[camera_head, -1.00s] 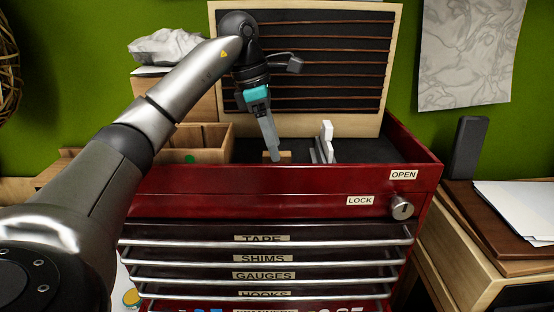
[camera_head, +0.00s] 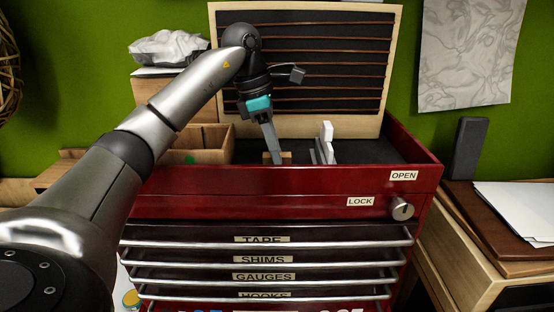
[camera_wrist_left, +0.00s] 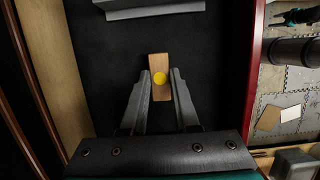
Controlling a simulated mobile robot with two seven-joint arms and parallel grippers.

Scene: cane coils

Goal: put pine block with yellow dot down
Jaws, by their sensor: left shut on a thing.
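The pine block with the yellow dot (camera_wrist_left: 159,62) is a small wooden block between the fingers of my left gripper (camera_wrist_left: 160,88) in the left wrist view. The gripper is shut on it. In the head view the block (camera_head: 286,157) shows partly behind the red chest's front wall, at the tip of my left gripper (camera_head: 277,156). It is over the dark-lined top well (camera_head: 368,150) of the red tool chest (camera_head: 260,182). I cannot tell whether the block touches the lining. My right gripper is out of view.
A pale grey-white upright piece (camera_head: 326,142) stands in the well right of the block. A wooden box (camera_head: 205,156) with a green dot is to the left. A slatted panel (camera_head: 330,75) rises behind. Free lining lies to the right.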

